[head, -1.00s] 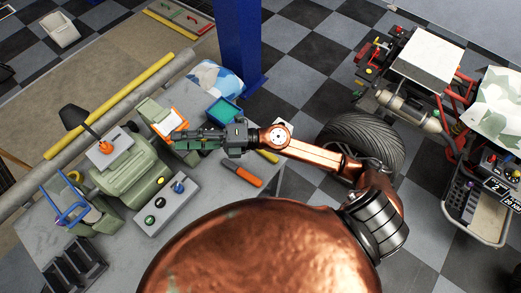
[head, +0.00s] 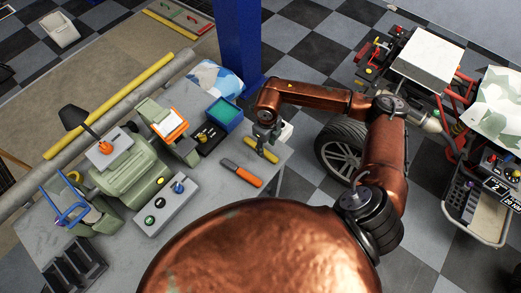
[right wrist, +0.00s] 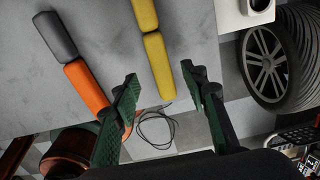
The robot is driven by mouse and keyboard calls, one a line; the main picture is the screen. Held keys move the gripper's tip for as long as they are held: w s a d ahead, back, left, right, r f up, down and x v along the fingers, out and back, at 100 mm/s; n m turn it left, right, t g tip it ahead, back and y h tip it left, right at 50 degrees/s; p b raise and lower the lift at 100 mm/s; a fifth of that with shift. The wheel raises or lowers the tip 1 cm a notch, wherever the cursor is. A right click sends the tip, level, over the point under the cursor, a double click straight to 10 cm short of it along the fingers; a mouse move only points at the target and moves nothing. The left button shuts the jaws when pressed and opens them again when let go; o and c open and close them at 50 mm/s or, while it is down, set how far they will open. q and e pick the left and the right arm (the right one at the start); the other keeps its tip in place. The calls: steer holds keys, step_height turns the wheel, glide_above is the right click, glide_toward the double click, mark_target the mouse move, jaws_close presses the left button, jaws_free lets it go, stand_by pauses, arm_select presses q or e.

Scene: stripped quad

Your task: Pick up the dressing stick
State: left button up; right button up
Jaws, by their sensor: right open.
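Two stick-shaped things lie near the right edge of the grey bench, and I cannot tell for certain which is the dressing stick. One is yellow (head: 262,156), in two segments; it also shows in the right wrist view (right wrist: 156,60). The other is orange and dark grey (head: 241,173), and lies left of the yellow one in the right wrist view (right wrist: 86,84). My right gripper (head: 264,145) points down over the yellow stick. In the right wrist view the right gripper (right wrist: 160,80) is open, with the yellow stick between its fingers in the picture. Contact cannot be told. My left gripper is not in view.
A teal-lined tray (head: 224,115) and a green bench grinder (head: 133,175) stand left of my right gripper. A switch box (head: 165,206) sits in front of the grinder. A wheel (head: 343,153) stands beyond the bench's right edge.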

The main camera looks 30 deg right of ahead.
mark_target(265, 152)
steer(key=f, duration=0.5)
steer(key=shift+w, duration=0.3)
steer(key=shift+a, duration=0.1)
steer(key=shift+c, duration=0.7)
steer(key=shift+r, duration=0.1)
jaws_close()
